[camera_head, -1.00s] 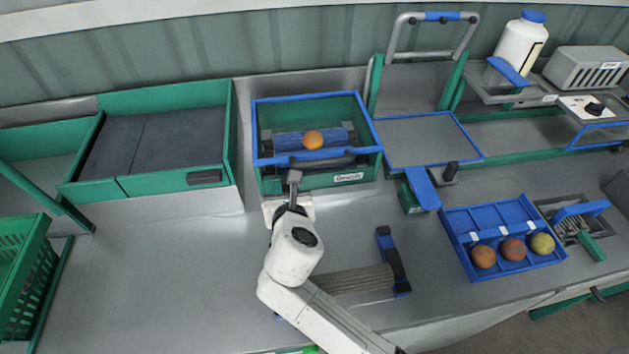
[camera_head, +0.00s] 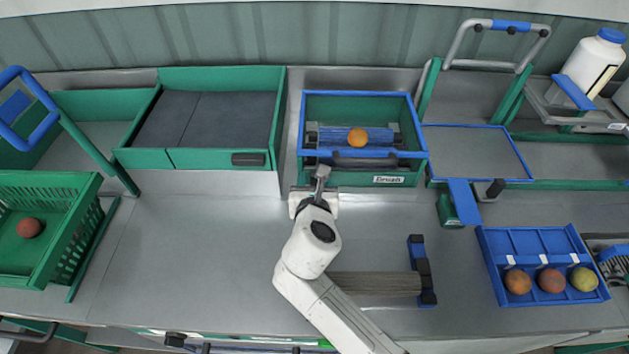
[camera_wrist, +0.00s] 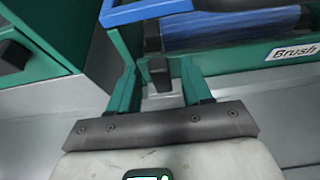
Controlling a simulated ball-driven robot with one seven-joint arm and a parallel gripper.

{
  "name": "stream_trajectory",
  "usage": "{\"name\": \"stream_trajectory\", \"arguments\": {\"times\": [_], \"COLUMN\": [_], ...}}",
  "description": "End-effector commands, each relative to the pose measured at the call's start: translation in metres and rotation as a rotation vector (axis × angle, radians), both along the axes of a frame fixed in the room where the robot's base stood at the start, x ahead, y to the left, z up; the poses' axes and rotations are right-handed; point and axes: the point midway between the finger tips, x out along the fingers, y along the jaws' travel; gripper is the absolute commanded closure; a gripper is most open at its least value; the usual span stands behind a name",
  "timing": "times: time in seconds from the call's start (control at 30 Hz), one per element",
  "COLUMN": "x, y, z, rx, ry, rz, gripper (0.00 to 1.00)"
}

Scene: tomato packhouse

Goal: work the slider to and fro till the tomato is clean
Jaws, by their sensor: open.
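The tomato (camera_head: 357,137), orange and round, lies on the blue brush rollers inside the green brush box (camera_head: 303,125), which has a blue rim and a "Brush" label. A grey upright slider handle (camera_head: 322,173) stands at the box's front left, beside the label. In the wrist view the dark slider knob (camera_wrist: 160,70) stands between the green fingers of my gripper (camera_wrist: 158,80). The fingers are open, one on each side of the knob, with gaps visible. The head view mostly hides the fingers behind my wrist. Marks on the tomato are too small to tell.
A blue tray (camera_head: 535,302) with three round fruits sits at the right. A green crate (camera_head: 75,180) holds a reddish fruit at the left. A green bin (camera_head: 140,158) with a dark bed stands left of the box. The counter (camera_head: 190,250) left of my arm is clear.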

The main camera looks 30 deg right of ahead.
Motion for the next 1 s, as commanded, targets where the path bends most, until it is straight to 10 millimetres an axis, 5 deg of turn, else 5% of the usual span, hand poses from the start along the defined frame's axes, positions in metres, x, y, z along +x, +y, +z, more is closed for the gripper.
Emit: {"name": "stream_trajectory", "arguments": {"times": [0.23, 0.7, 1.0], "x": [-0.007, -0.07, -0.083], "y": [0.005, 0.048, 0.056], "z": [0.003, 0.034, 0.041], "rx": [0.001, 0.0, 0.0], "ry": [0.001, 0.001, 0.0], "rz": [0.0, 0.002, 0.0], "gripper": [0.51, 0.51, 0.51]}}
